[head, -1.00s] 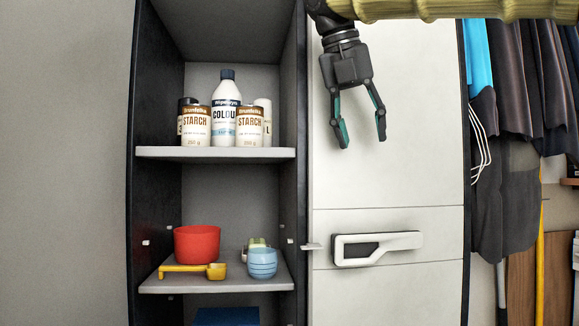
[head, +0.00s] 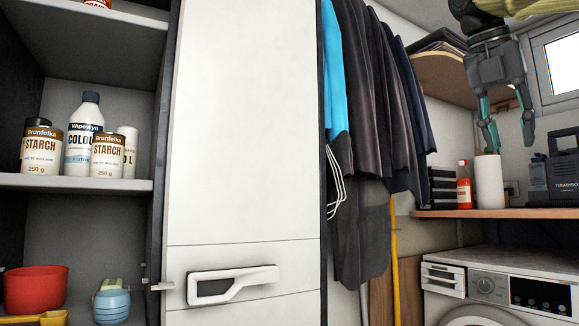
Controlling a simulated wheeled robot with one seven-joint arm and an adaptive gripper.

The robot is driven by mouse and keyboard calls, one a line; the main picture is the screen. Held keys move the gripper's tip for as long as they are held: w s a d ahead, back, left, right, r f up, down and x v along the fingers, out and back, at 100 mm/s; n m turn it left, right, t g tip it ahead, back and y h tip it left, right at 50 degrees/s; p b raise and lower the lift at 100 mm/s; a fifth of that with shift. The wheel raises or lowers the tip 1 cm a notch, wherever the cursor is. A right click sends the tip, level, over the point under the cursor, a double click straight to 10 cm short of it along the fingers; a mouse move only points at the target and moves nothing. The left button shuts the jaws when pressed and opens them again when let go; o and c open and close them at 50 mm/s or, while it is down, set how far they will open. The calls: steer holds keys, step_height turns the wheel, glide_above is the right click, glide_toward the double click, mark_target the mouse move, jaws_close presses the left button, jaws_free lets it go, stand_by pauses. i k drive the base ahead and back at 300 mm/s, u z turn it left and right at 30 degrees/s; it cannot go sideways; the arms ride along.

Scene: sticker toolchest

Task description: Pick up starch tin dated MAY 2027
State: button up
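Two starch tins labelled "Brunfelka STARCH" stand upright on the open cabinet's middle shelf (head: 60,183) at the left. The left starch tin (head: 42,152) is nearer the shelf's left end. The right starch tin (head: 107,156) stands partly in front of a white bottle (head: 77,150) labelled "Wipewyn COLOU". Small print shows under the brand words, but I cannot read a date on either tin. My gripper (head: 513,150) is open and empty at the upper right, pointing down, far from the tins.
A tall white door (head: 245,120) stands right of the shelves. Below the tins are a red pot (head: 36,289) and a blue cup (head: 112,307). Dark clothes (head: 375,90) hang in the middle. At right are a paper roll (head: 489,182), a red bottle (head: 464,187) and a washing machine (head: 490,290).

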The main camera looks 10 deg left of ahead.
mark_target(107, 152)
steer(key=z, duration=0.5)
steer(key=k, duration=0.45)
steer(key=u, duration=2.3)
steer(key=i, duration=0.5)
steer(key=z, duration=0.05)
